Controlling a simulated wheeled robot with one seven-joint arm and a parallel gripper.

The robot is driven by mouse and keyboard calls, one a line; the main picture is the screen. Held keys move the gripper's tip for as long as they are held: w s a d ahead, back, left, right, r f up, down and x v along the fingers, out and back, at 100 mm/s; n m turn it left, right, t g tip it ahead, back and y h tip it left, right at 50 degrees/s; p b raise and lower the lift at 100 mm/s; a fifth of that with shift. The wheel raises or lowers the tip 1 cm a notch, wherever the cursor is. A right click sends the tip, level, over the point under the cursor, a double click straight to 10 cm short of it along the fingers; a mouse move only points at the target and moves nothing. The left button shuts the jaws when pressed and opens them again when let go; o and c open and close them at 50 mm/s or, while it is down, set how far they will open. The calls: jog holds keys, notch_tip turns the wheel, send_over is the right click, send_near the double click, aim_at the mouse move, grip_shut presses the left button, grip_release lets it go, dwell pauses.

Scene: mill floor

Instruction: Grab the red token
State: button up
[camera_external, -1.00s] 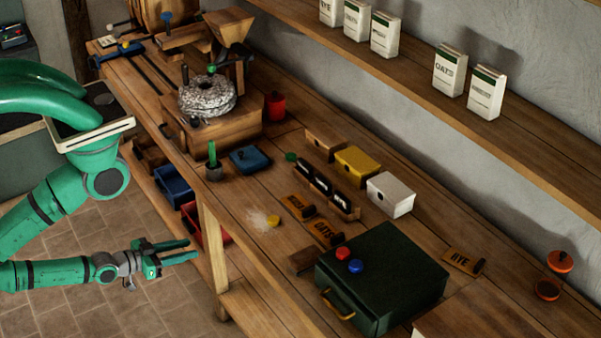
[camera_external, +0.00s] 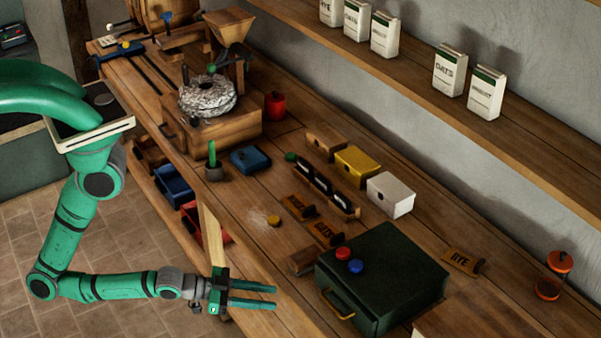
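The red token (camera_external: 343,253) lies on top of the dark green box (camera_external: 395,280), at its left side. A blue token (camera_external: 355,266) lies close beside it, a little nearer the camera. My gripper (camera_external: 275,297) is at the workbench's front edge, left of the green box and apart from it. Its two green fingers point right and are spread apart, with nothing between them.
The green box has a yellow handle (camera_external: 338,303) on its front left side. Label blocks, one reading OATS (camera_external: 326,234), lie behind it on the bench. A yellow box (camera_external: 357,166) and a white box (camera_external: 390,195) stand farther back. A red-orange hourglass-shaped item (camera_external: 553,275) stands at right.

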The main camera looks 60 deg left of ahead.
jog(key=w+d+r+m, duration=0.1)
jog(key=w+d+r, duration=0.1)
jog(key=d, duration=0.2)
jog(key=n+t+y, duration=0.1)
jog(key=n+y, duration=0.4)
jog(key=n, duration=0.1)
send_near(343, 251)
jog(key=x, duration=0.7)
jog(key=shift+w+d+f, duration=0.1)
jog(key=shift+w, duration=0.05)
jog(key=c, duration=0.7)
